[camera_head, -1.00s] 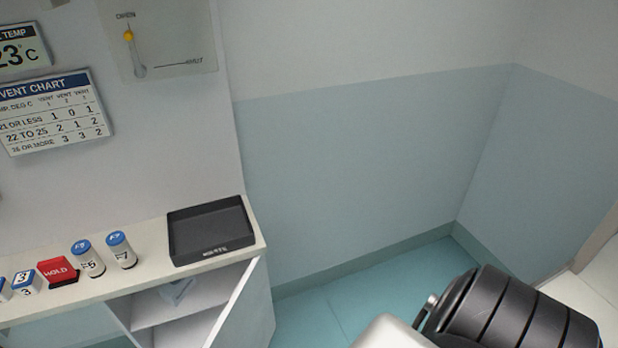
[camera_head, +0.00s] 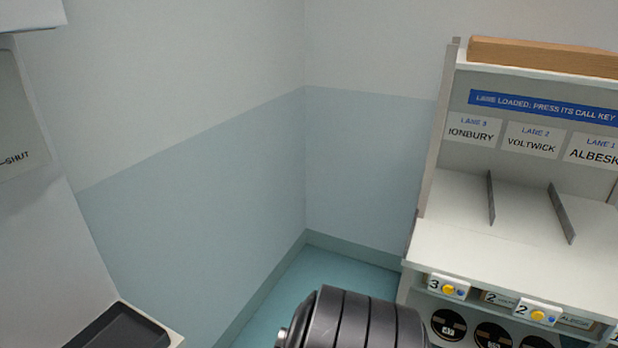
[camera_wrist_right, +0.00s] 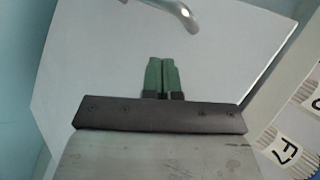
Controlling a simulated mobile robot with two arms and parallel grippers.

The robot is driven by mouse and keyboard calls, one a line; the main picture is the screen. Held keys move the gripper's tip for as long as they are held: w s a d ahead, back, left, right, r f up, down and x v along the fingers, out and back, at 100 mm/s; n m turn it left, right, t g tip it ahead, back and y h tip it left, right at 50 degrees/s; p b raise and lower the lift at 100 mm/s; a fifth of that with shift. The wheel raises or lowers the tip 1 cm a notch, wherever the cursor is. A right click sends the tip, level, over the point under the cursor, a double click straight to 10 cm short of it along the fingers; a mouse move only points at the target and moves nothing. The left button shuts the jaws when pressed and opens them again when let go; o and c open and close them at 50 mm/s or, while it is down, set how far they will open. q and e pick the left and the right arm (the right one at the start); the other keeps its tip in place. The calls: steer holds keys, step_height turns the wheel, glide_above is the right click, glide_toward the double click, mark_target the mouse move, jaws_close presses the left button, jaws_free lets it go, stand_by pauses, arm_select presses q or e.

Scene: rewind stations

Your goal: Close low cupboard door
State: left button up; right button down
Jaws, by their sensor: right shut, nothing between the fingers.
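In the right wrist view a pale flat panel (camera_wrist_right: 105,70) fills most of the picture. It looks like the cupboard door, with a curved metal handle (camera_wrist_right: 182,12) at the top edge. My right gripper (camera_wrist_right: 161,62) is shut and empty, its green fingers together in front of the panel, below the handle in the picture. I cannot tell whether the fingers touch the panel. The cupboard door is out of the head view now, and so is my left gripper.
A black tray (camera_head: 118,330) sits on the counter end at the lower left. A lane station (camera_head: 530,215) stands at the right. Teal floor (camera_head: 285,285) shows between them. White labelled cylinders (camera_wrist_right: 280,147) show at the right in the wrist view.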

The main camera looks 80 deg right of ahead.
arm_select(q)
steer(key=shift+a+f, duration=0.2)
arm_select(e)
steer(key=shift+w, duration=1.1)
arm_select(q)
steer(key=shift+w+a, duration=0.15)
steer(key=shift+w, duration=0.05)
arm_select(e)
steer(key=shift+s+r, duration=0.1)
